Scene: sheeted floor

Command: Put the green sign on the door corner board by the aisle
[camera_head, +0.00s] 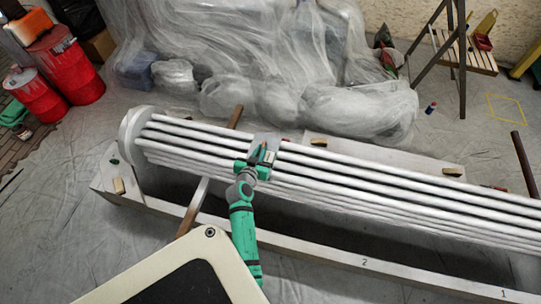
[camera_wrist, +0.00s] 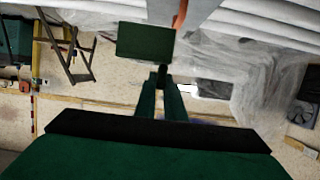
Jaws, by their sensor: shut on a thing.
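My gripper (camera_head: 262,156) is over the long white fluted column, near its left part. In the wrist view a flat dark green rectangle, which looks like the green sign (camera_wrist: 145,41), stands at the tip of my gripper (camera_wrist: 163,76). My gripper is shut on it; the exact contact is hard to see. A grey plate (camera_head: 267,140) shows just behind my gripper, and a grey piece with an orange-red strip (camera_wrist: 181,14) is close to the sign in the wrist view. I cannot tell which thing is the door corner board.
The fluted column (camera_head: 400,197) lies across a white frame (camera_head: 325,255) marked with numbers. Plastic-covered goods (camera_head: 270,60) fill the back. Red drums (camera_head: 72,68) stand at left and a wooden trestle (camera_head: 465,50) at right. Sheeted floor (camera_head: 455,120) is open at right.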

